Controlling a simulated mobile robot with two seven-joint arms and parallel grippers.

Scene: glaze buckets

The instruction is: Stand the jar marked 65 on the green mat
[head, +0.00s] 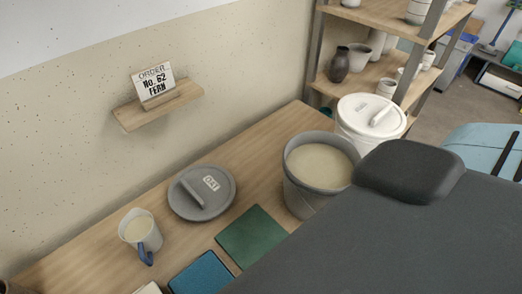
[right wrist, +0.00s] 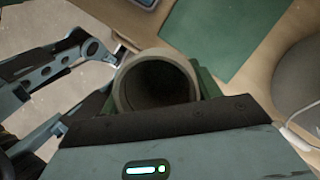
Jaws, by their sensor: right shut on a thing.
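The green mat (head: 251,237) lies flat on the wooden bench in the head view, with its visible part bare. It also shows at the top of the right wrist view (right wrist: 225,35). My right gripper (right wrist: 157,90) is shut on a round, pale-rimmed jar (right wrist: 126,80) with a dark, open mouth. The jar is between the green fingers, beside the mat in that view; its height above the bench is unclear. No number shows on it. My right gripper is not visible in the head view.
An open grey bucket (head: 301,197) of cream glaze stands right of the mat. A white lidded bucket (head: 357,132) stands behind. A wall shelf holds a No. 62 card (head: 154,87).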

